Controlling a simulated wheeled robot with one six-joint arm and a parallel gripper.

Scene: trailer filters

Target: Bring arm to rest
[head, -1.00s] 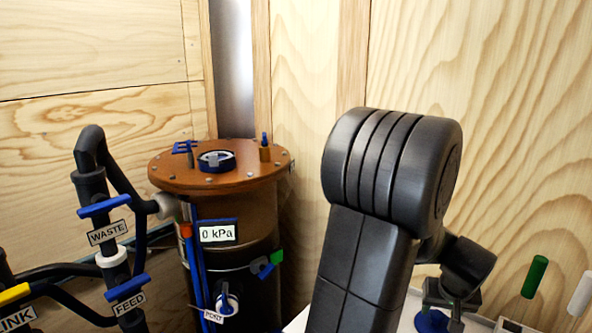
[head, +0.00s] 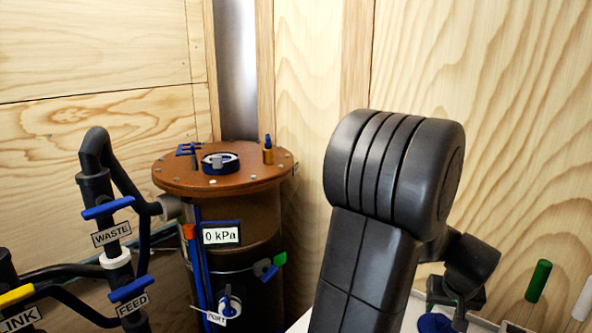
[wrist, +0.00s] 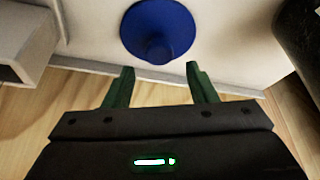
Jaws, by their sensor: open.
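My gripper (wrist: 160,78) is open in the wrist view, its two green fingers apart with nothing between them. A round blue thing with a knob (wrist: 158,32) lies on a white surface just past the fingertips, apart from them. In the head view my dark arm stands folded at the right. My gripper's end is small there and partly hidden behind the arm, near the blue thing (head: 434,322).
A brown tank (head: 222,179) with a 0 kPa display stands left of my arm. Black pipes with blue WASTE (head: 108,207) and FEED (head: 128,289) handles are farther left. A green cylinder (head: 538,281) and a white one (head: 584,300) are at the right. Wooden walls stand behind.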

